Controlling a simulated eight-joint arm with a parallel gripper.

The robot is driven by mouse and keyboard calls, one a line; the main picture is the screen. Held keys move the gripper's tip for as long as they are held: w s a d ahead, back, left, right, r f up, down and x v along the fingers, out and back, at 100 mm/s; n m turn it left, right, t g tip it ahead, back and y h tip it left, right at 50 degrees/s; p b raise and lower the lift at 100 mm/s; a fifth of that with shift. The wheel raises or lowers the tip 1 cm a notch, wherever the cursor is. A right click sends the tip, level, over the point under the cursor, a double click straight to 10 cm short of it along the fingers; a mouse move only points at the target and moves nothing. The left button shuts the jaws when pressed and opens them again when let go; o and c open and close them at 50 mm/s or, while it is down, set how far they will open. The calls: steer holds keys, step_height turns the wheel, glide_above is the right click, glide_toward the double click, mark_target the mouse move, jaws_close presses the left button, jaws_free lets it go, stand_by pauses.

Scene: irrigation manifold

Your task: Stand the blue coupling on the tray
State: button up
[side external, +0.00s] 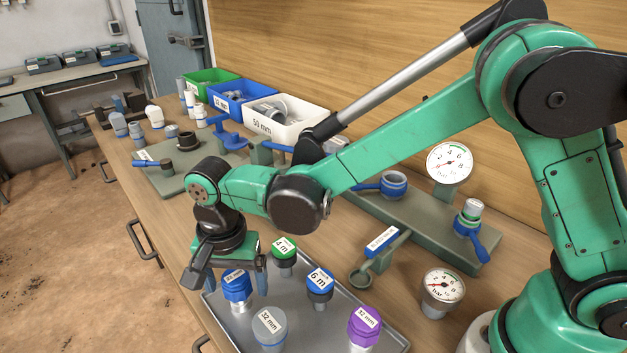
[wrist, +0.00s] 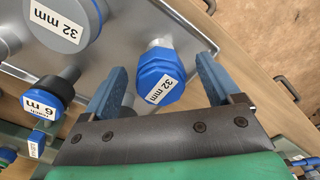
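The blue coupling (side external: 237,285) has a blue hexagonal cap with a white 32 mm label and a silver lower part. It appears upright on the grey metal tray (side external: 317,318), near its left edge. My gripper (side external: 227,280) is over it, pointing down, with one finger on each side. In the wrist view the blue cap (wrist: 160,80) lies between the fingertips of my gripper (wrist: 162,66), with a gap on both sides. The gripper is open and holds nothing. The coupling's contact with the tray is partly hidden.
Close by on the tray stand a grey 32 mm piece (side external: 269,326), a blue 6 m piece (side external: 320,281), a green 4 m piece (side external: 284,249) and a purple 32 mm piece (side external: 364,325). A pressure gauge (side external: 442,287) stands right of the tray. Bins (side external: 287,118) are farther back.

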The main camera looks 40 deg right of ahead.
mark_target(234, 277)
step_height(234, 277, up, 12)
steer(key=s+d+f+n+t, duration=0.1)
steer(key=s+d+n+t, duration=0.2)
steer(key=d, duration=0.6)
steer(key=s+d+f+n+t, duration=0.1)
steer(key=s+d+n+t, duration=0.2)
steer(key=d+n, duration=0.3)
steer(key=d+t, duration=0.1)
steer(key=d, duration=0.3)
steer(key=shift+s, duration=0.3)
